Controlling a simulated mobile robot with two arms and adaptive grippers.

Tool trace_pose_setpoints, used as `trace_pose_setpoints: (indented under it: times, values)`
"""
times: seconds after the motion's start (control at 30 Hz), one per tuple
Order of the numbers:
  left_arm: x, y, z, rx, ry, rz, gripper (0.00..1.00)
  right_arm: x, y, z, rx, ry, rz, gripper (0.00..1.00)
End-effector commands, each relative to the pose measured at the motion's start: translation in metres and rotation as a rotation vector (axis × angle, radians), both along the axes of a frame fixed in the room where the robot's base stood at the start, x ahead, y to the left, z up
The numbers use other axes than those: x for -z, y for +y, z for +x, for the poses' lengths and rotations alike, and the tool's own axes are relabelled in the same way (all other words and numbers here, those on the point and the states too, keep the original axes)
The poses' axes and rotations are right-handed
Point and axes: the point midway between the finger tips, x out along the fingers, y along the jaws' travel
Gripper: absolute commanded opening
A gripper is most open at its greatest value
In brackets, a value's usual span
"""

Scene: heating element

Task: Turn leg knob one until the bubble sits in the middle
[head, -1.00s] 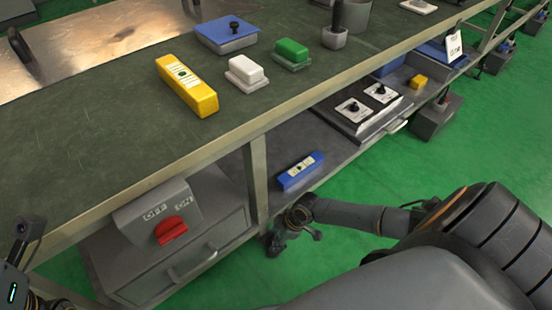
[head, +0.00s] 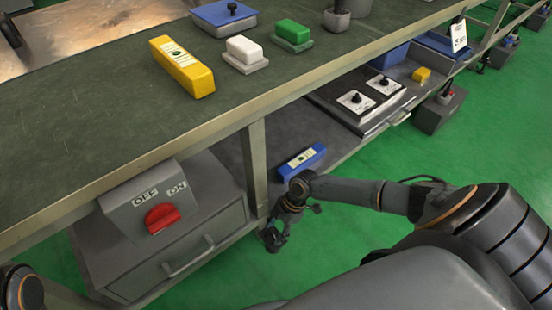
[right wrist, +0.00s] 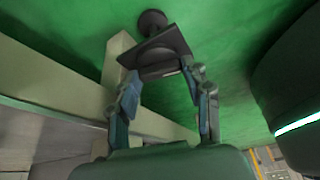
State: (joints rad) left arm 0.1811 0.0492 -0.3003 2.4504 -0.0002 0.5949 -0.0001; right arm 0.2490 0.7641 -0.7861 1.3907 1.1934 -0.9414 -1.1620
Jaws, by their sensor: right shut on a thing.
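The yellow spirit level (head: 182,66) lies on the green bench top; its round bubble window is dark green, and the bubble's position is too small to tell. My right gripper (head: 272,238) is low at the foot of the bench leg (head: 256,165). In the right wrist view its fingers (right wrist: 163,76) are shut on a dark square-edged leg knob (right wrist: 158,48), with a round dark foot (right wrist: 152,20) beyond it. The gripper hides part of the knob in the head view. My left gripper is not in view.
A blue level (head: 301,160) lies on the lower shelf by my right arm. A switch box with a red knob (head: 162,217) stands left of the leg above a drawer (head: 180,260). White (head: 245,52) and green (head: 292,33) blocks stand on the bench.

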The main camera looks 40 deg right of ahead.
Motion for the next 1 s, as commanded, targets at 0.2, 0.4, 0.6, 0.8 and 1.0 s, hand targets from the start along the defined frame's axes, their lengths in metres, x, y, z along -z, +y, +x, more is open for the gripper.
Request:
trace_pose_setpoints:
  times: [0.2, 0.4, 0.6, 0.8, 1.0]
  values:
    - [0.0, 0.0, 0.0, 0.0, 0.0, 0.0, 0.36, 0.001, 0.0, 0.0, -0.001, 0.0, -0.002, 0.17]
    - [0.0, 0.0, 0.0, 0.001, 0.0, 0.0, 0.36, 0.001, 0.0, 0.0, 0.0, 0.0, -0.001, 0.72]
    - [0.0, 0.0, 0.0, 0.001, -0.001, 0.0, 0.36, 0.0, 0.0, 0.001, 0.001, -0.003, -0.001, 0.72]
    - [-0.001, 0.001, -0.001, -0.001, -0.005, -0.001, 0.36, -0.009, -0.004, 0.002, 0.002, -0.007, 0.0, 0.72]
    - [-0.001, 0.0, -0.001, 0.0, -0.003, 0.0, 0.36, -0.036, -0.016, 0.0, 0.001, -0.007, -0.001, 0.72]
